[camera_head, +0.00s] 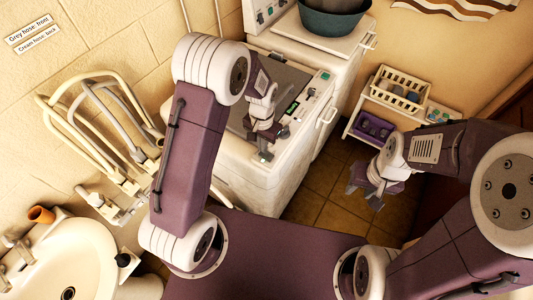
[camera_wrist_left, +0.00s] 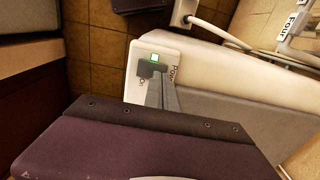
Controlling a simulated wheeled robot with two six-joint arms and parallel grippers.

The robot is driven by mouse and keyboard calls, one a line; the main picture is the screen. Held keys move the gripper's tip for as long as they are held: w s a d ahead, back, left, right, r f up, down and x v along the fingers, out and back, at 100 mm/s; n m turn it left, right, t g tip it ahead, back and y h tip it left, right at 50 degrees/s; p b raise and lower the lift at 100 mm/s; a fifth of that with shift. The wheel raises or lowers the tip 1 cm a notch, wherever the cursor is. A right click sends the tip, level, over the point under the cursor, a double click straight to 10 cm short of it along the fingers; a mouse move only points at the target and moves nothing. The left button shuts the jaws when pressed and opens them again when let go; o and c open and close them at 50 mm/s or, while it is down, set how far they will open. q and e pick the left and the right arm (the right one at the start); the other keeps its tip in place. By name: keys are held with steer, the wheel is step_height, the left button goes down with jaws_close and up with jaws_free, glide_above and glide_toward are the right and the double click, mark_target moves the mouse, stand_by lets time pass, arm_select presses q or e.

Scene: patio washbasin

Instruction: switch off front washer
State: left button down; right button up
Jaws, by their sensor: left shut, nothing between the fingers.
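The front washer (camera_head: 235,165) is a white machine with a dark grey lid and a panel with a lit green display (camera_head: 292,108) on its right side. My left gripper (camera_head: 264,150) is shut and empty, at the washer's near corner. In the left wrist view its fingertips (camera_wrist_left: 153,72) are just beside a small switch with a green-lit edge (camera_wrist_left: 154,57). Whether the fingertips touch the switch I cannot tell. My right gripper (camera_head: 365,197) is open and empty, over the floor at the right.
A second white machine behind bears a dark tub (camera_head: 333,18). Grey and cream hoses (camera_head: 100,115) run to wall taps on the left; a wall label (camera_head: 30,32) reads "Grey hose: front", "Cream hose: back". A washbasin (camera_head: 65,260) is at lower left. A shelf with baskets (camera_head: 398,92) stands right.

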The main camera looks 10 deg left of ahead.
arm_select(q)
steer(key=shift+f+b, duration=0.65)
steer(key=shift+f, duration=0.3)
stand_by(0.6)
steer(key=shift+r, duration=0.1)
step_height(320, 180, up, 7)
steer(key=p, duration=0.6)
